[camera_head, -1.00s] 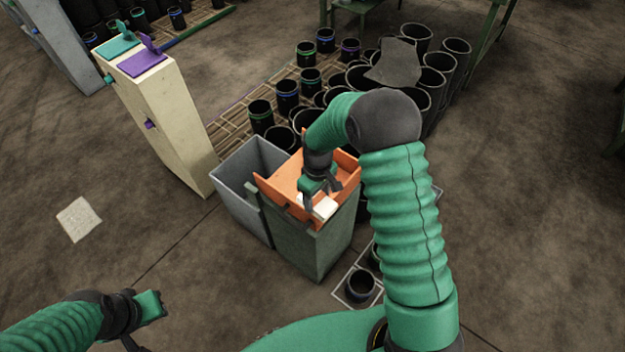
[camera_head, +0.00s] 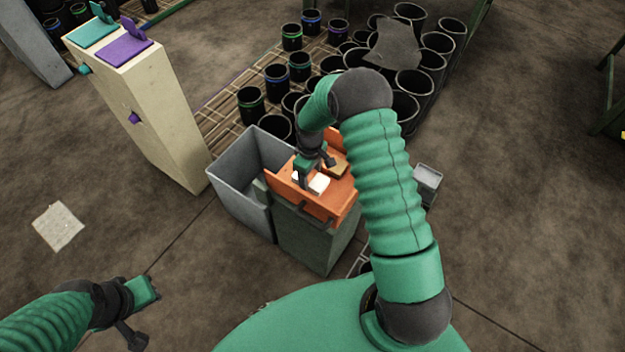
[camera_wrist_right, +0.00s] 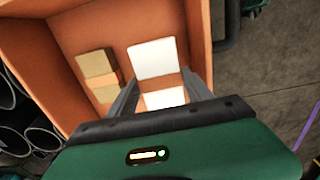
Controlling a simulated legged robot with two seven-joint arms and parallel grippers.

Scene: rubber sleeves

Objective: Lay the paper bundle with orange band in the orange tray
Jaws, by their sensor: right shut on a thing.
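The orange tray (camera_head: 318,206) stands on a dark green-grey bin in the head view; its floor and walls also show in the right wrist view (camera_wrist_right: 35,45). My right gripper (camera_head: 312,181) is inside the tray's outline, shut on a white paper bundle (camera_head: 319,184). In the right wrist view the bundle (camera_wrist_right: 152,60) shows as two white parts with an orange strip between the fingers (camera_wrist_right: 155,86). I cannot tell whether it touches the tray floor. A tan bundle (camera_wrist_right: 96,64) with an orange strip lies beside it in the tray. My left gripper (camera_head: 140,310) is low at left, away from the tray.
A grey open bin (camera_head: 235,200) stands left of the tray. A cream cabinet (camera_head: 150,120) with teal and purple flaps stands further left. Several black sleeves (camera_head: 412,85) stand behind on slatted pallets. A pale square (camera_head: 58,227) lies on the floor at left.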

